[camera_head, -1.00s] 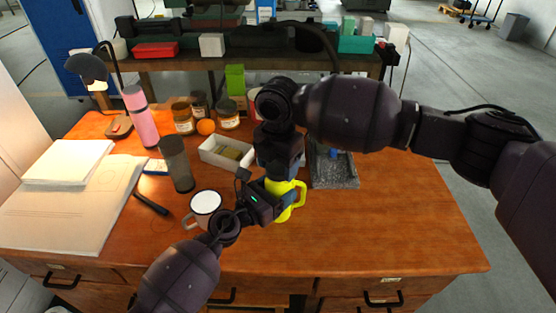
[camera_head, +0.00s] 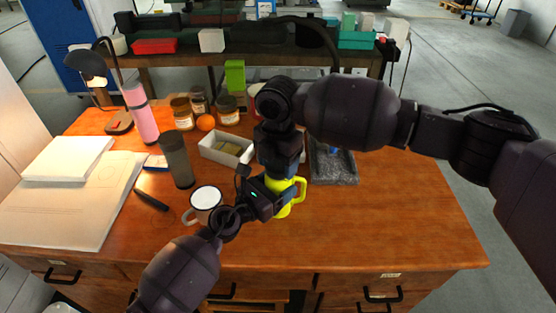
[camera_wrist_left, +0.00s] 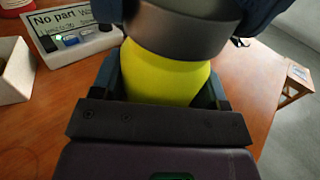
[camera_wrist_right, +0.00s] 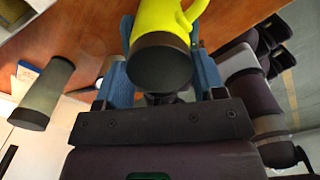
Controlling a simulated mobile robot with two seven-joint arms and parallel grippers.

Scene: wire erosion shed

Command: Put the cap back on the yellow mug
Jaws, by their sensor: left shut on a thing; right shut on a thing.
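The yellow mug (camera_head: 284,209) is held upright near the front middle of the desk, its handle pointing right. My left gripper (camera_head: 272,200) is shut around the mug's body, which also shows between its fingers in the left wrist view (camera_wrist_left: 165,80). The dark grey round cap (camera_wrist_left: 178,28) is at the top of the mug. My right gripper (camera_head: 281,174) comes from above and is shut on the cap, whose disc shows between its blue fingers in the right wrist view (camera_wrist_right: 160,68). The cap's rim meets the yellow body; I cannot tell whether it is fully seated.
A white enamel mug (camera_head: 206,194) stands just left of my left gripper. A grey cylinder (camera_head: 176,162), a black marker (camera_head: 151,200) and a white box (camera_head: 210,150) are farther left. A dark tray (camera_head: 333,174) lies behind to the right. The desk's right front is clear.

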